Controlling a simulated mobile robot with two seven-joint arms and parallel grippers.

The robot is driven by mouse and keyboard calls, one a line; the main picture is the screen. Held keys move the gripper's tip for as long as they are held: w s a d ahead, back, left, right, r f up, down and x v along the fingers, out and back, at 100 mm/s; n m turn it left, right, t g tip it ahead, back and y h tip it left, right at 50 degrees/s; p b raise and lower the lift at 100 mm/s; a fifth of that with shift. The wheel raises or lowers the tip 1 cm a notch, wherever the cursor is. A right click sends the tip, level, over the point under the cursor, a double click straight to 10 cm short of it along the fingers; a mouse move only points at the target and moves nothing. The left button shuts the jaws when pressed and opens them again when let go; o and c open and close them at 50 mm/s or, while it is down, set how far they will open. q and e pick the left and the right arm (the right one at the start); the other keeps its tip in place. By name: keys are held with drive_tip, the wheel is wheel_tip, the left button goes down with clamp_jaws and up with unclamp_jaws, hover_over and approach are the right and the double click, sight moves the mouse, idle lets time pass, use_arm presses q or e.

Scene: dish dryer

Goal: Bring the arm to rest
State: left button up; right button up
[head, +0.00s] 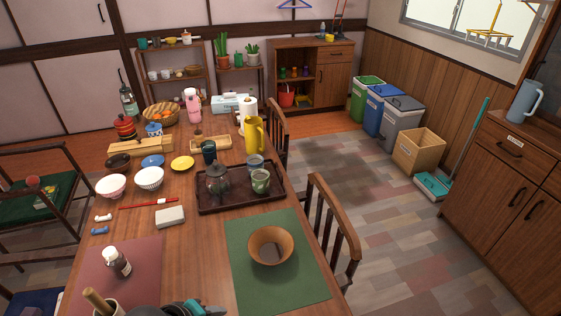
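No arm or gripper of mine can be made out for sure in the head view. A dark object with teal parts (182,308) shows at the bottom edge, cut off by the frame, and I cannot tell what it is. The wooden table (205,250) stretches away in front of me. A brown bowl (270,246) rests on a green mat (240,234) at its near right.
A dark tray (228,207) holds a glass pot and cups. White bowls (149,177), a yellow plate (183,163) and a yellow jug (254,136) stand around it. A holder with a wooden handle (97,301) is at the near left.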

drive_tip(key=w+d, duration=0.2)
drive_tip(key=w, duration=0.4)
use_arm(q)
drive_tip(key=s+a+r+m+g+y, duration=0.25)
drive_tip(key=s+r+m, duration=0.35)
drive_tip(key=s+m, duration=0.45)
wheel_tip(320, 180, down, 25)
drive_tip(key=s+d+m+b, duration=0.1)
drive_tip(key=s+b, duration=0.1)
drive_tip(key=s+a+f+g+b, duration=0.1)
drive_tip(key=s+a+f+b, duration=0.1)
drive_tip(key=s+f, duration=1.2)
drive_tip(key=shift+s+a+f+g, duration=0.25)
drive_tip(key=shift+a+f+g, duration=0.1)
drive_tip(key=shift+f, duration=0.2)
use_arm(e)
drive_tip(key=f, duration=0.1)
drive_tip(key=s+f, duration=0.1)
drive_tip(key=f, duration=0.1)
drive_tip(key=s+f, duration=0.1)
drive_tip(key=shift+s+a+f, duration=0.1)
drive_tip(key=shift+a+f, duration=0.15)
use_arm(q)
drive_tip(key=shift+m, duration=0.25)
